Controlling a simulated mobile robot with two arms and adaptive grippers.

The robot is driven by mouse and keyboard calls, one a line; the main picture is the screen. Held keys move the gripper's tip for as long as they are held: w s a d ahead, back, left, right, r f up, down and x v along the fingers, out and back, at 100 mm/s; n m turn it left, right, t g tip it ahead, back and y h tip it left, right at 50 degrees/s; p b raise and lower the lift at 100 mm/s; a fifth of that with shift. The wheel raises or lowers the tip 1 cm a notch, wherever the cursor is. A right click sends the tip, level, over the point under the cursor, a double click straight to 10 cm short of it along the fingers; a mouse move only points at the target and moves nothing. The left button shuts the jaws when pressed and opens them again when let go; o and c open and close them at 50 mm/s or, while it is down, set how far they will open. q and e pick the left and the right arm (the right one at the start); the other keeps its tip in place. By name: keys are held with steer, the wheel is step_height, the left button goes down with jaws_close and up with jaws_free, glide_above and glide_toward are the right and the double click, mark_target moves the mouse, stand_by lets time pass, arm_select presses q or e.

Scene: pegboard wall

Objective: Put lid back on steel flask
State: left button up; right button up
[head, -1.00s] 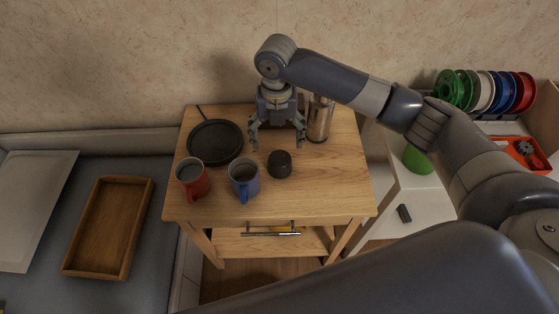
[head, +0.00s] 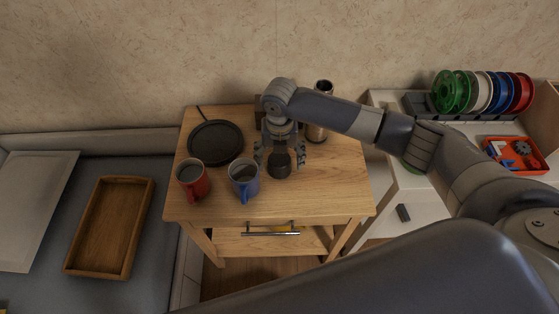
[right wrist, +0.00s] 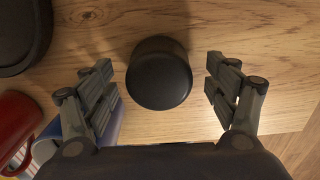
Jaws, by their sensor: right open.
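The steel flask (head: 319,112) stands upright and open at the back right of the wooden table, partly behind my right arm. The black lid (head: 279,165) sits on the table in front of it, right of the blue mug. My right gripper (head: 280,163) is open above the lid, with its fingers on either side. In the right wrist view the lid (right wrist: 159,73) lies between the spread fingers, apart from both. The left gripper is not in view.
A blue mug (head: 244,180) stands close left of the lid, and a red mug (head: 192,180) is farther left. The table's right side is clear. Cable spools (head: 470,92) stand on a shelf at right.

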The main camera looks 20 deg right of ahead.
steer(key=shift+f, duration=0.5)
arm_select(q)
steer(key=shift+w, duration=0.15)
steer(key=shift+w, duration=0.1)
arm_select(e)
steer(key=c, duration=1.1)
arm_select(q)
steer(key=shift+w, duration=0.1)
arm_select(e)
steer(key=shift+r, duration=0.2)
steer(key=shift+r, duration=0.25)
step_height(320, 180, up, 2)
steer(key=shift+w+a+r+b, duration=0.1)
steer(key=shift+r+b, duration=0.15)
steer(key=shift+b, duration=0.05)
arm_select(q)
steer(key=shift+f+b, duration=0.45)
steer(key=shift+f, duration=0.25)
arm_select(e)
steer(key=s, duration=0.5)
steer(key=s+d+r, duration=0.1)
steer(key=s, duration=1)
steer(key=shift+d+r, duration=0.2)
steer(key=shift+r, duration=0.15)
